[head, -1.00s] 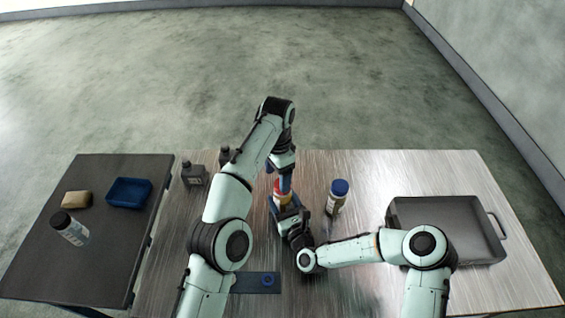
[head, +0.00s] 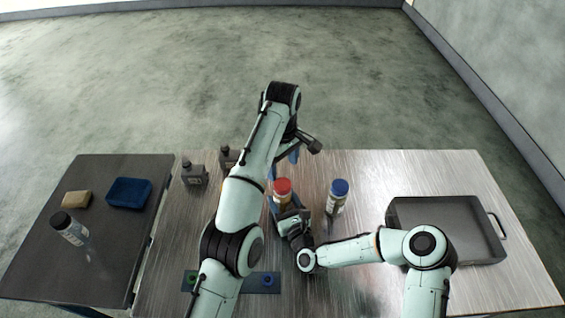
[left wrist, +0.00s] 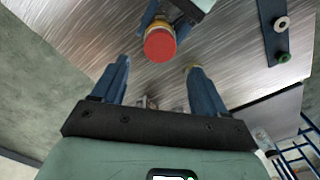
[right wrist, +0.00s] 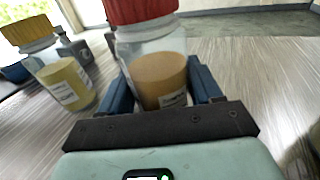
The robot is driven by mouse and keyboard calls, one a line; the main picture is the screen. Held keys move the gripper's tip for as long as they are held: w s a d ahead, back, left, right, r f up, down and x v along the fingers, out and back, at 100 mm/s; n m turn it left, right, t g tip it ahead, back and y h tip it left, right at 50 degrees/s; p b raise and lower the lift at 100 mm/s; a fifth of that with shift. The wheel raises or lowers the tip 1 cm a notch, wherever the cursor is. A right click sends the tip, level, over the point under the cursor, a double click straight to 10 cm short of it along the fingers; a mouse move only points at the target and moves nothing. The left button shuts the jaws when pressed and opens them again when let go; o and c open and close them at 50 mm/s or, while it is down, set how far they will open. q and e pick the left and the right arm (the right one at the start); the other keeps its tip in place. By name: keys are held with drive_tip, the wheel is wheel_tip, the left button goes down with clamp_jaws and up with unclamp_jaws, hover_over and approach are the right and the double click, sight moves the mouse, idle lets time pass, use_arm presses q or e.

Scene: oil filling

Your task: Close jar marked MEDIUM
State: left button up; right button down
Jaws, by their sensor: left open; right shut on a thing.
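A clear jar with a red lid (head: 282,186) and amber contents stands upright near the table's middle. In the right wrist view the red lid (right wrist: 138,8) sits on the mouth of the jar (right wrist: 158,80); its label is too small to read. My right gripper (head: 286,213) is shut around this jar's body. My left gripper (head: 293,155) is open and empty, raised beyond the jar and apart from it. In the left wrist view the red lid (left wrist: 160,46) shows beyond the open fingers. No MEDIUM marking is legible.
A blue-lidded jar (head: 338,196) stands just right of the held jar. A yellow-lidded jar (right wrist: 62,82) is nearby. Dark bottles (head: 194,175) stand at the back left. A grey tray (head: 400,256) is at right. A dark mat (head: 236,283) with rings lies in front.

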sight(283, 183)
idle(0.4)
use_arm(q)
drive_tip(key=shift+f, duration=4)
drive_tip(key=c, duration=1.1)
drive_tip(key=m, duration=1.3)
drive_tip(key=shift+m, duration=0.4)
drive_tip(key=m, duration=0.4)
drive_tip(key=o, duration=1.2)
drive_tip(key=shift+c, duration=0.2)
